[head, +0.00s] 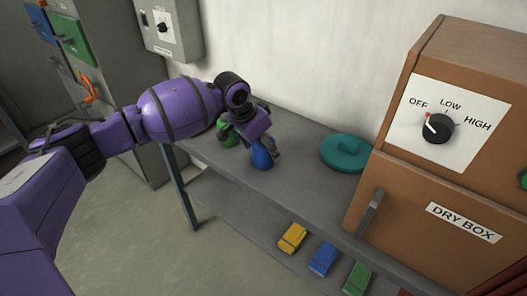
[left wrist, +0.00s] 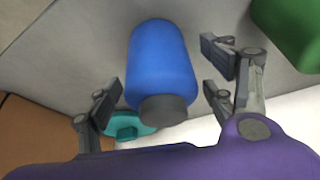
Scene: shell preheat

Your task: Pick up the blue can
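The blue can (head: 262,156) stands on the grey shelf's top, just below my left gripper (head: 258,146) in the head view. In the left wrist view the blue can (left wrist: 161,62) has a dark grey end and lies between the spread fingers of my left gripper (left wrist: 160,98). The left finger is close beside the can, and a gap shows between the can and the right fingers. The gripper looks open; I cannot tell whether a finger touches the can. My right gripper is in neither view.
A green can (head: 226,133) stands close beside my left gripper. A teal lidded dish (head: 346,152) and the brown dry box (head: 420,190) are to the right. Yellow (head: 292,238), blue (head: 323,259) and green (head: 357,279) blocks lie on the lower shelf.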

